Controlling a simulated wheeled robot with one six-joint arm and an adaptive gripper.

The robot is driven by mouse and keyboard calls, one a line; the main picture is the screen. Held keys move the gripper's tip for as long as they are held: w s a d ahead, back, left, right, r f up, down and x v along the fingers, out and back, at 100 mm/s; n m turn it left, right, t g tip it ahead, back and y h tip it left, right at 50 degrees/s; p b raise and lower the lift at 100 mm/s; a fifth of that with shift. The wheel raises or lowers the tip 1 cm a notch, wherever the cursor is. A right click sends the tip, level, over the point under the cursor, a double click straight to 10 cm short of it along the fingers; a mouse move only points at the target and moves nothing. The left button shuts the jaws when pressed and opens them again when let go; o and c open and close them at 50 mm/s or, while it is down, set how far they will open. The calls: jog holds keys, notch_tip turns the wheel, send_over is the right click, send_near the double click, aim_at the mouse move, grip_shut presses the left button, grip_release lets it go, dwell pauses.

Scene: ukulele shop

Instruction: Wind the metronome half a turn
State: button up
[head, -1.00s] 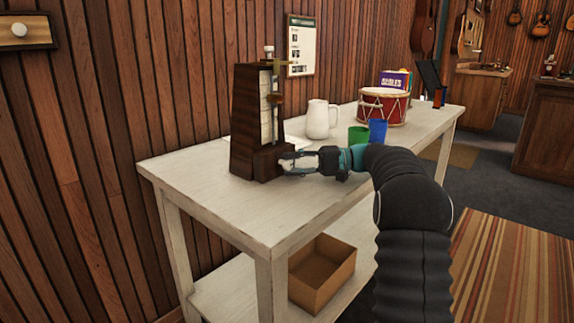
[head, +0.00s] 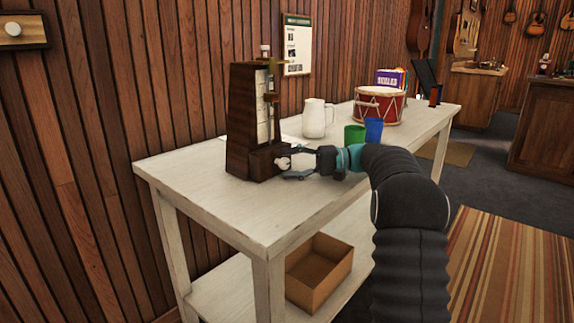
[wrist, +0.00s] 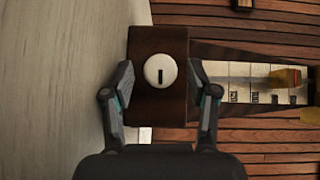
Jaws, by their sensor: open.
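The dark wooden metronome (head: 243,125) stands upright on the white table, its scale and pendulum facing right. Its round white winding knob (wrist: 160,70) shows in the wrist view on the metronome's lower side, with a dark slot that lies along the picture's vertical. The knob also shows in the head view (head: 283,162). My gripper (head: 291,163) is at the metronome's lower right side. In the wrist view its fingers (wrist: 160,91) are open, one on each side of the knob, with gaps between them and it.
The white table (head: 205,178) also bears a white pitcher (head: 314,119), a green cup (head: 355,137), a blue cup (head: 374,130) and a red drum (head: 379,106). A cardboard box (head: 319,270) sits on the lower shelf. The table's front left corner is clear.

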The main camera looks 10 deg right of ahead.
jog(key=d, duration=0.4)
jog(key=s+d, duration=0.1)
jog(key=d, duration=0.6)
jog(key=shift+s+d+r, duration=0.3)
jog(key=shift+s+d, duration=0.05)
jog(key=shift+s, duration=0.05)
